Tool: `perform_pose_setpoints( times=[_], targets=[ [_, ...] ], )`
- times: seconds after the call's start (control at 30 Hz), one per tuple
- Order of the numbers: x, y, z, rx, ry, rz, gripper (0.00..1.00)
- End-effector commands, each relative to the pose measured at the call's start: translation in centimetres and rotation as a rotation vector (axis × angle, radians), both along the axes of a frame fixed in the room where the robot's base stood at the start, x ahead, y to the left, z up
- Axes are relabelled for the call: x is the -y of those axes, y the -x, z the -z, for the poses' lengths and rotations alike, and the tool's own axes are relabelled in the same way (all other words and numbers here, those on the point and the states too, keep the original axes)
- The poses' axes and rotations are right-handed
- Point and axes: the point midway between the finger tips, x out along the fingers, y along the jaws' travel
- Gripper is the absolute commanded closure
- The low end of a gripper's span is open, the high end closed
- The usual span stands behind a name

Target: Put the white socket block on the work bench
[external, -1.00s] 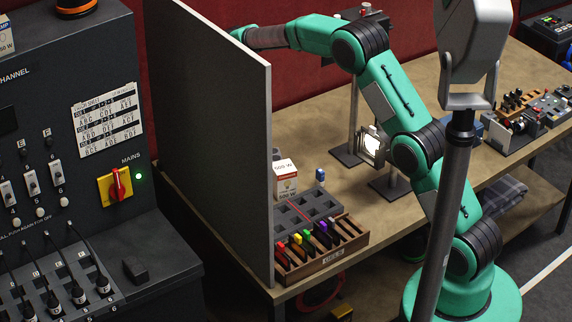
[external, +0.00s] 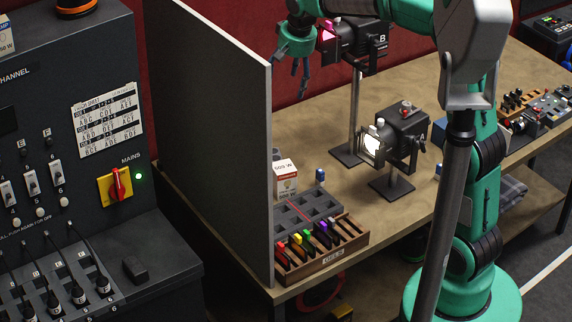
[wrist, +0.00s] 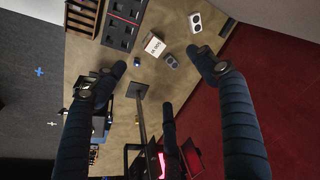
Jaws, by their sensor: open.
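A white block with two dark round holes (wrist: 194,22), which looks like the white socket block, lies on the tan work bench (wrist: 222,35) in the wrist view, near the red wall. A grey block with two round holes (wrist: 170,62) lies close by. The white block does not show in the external view, where the dark partition covers that part. In the external view my gripper (external: 302,72) hangs above the back of the work bench (external: 345,205), right of the partition, apart from both blocks.
A dark partition (external: 212,130) stands at the bench's left end. A white lamp box (external: 285,180), a foam tray (external: 318,205) and a wooden rack of coloured gels (external: 325,250) are beside it. Stage lamps (external: 402,130) stand on the bench.

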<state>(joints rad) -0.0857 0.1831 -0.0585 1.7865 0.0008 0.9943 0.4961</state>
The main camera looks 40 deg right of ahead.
Motion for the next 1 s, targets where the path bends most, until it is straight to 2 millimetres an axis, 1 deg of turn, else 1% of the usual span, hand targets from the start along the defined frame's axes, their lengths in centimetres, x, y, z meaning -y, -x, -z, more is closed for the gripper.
perform_pose_setpoints(
  times=[0.03, 0.23, 0.5, 0.7, 0.87, 1.0],
  targets=[
    [0.3, 1.5, -0.9, 0.011, 0.003, -0.011, 0.28],
    [1.4, 6.6, -3.1, 0.045, 0.017, -0.062, 0.28],
    [2.8, 13.8, -4.8, 0.091, 0.039, -0.130, 0.28],
    [3.6, 19.1, -5.4, 0.125, 0.059, -0.180, 0.28],
    [4.2, 23.2, -5.2, 0.152, 0.077, -0.218, 0.28],
    [4.7, 26.8, -4.8, 0.175, 0.093, -0.253, 0.28]
  ],
)
